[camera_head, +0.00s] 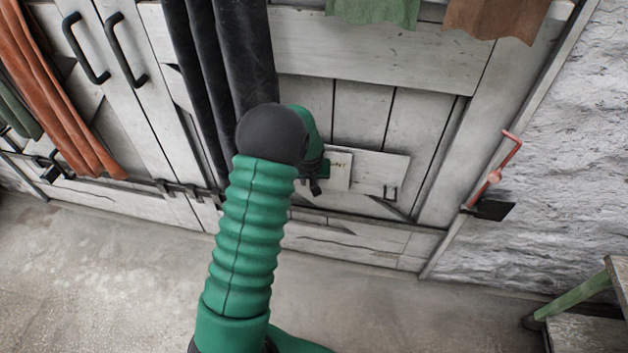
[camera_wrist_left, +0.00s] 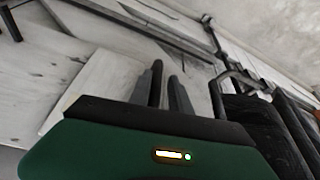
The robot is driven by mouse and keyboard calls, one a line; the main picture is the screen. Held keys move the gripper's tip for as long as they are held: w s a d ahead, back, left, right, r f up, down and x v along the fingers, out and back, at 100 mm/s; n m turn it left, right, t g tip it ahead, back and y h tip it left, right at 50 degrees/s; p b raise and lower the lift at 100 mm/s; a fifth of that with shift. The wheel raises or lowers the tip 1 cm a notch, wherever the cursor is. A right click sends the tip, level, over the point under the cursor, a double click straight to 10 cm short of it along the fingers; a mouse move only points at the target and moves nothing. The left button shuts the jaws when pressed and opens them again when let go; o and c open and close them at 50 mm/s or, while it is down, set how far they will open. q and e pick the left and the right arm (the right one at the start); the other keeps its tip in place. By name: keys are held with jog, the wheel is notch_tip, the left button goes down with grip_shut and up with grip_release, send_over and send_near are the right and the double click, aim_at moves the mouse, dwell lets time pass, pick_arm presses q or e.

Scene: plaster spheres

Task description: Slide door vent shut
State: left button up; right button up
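My left gripper (camera_head: 316,187) is at the panel's left end, partly hidden behind my green wrist. I cannot tell whether it touches the panel. In the left wrist view the two dark fingers (camera_wrist_left: 168,88) stand close together with a narrow gap and nothing seen between them. A pale board (camera_wrist_left: 95,85) lies just beyond and left of them. My right gripper is not in view.
Dark cloths (camera_head: 222,70) hang left of the vent. A green cloth (camera_head: 375,10) and a brown one (camera_head: 493,18) hang above. A red lever (camera_head: 497,172) is by the door's right edge. A stool (camera_head: 580,298) stands at the lower right. The left floor is clear.

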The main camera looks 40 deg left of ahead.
pick_arm(q)
jog(key=shift+o, duration=0.8)
jog(key=shift+a+f, duration=0.1)
jog(key=shift+d+r, duration=0.2)
jog(key=p+v, duration=0.4)
jog(key=v, duration=1.2)
jog(key=shift+a+r, duration=0.15)
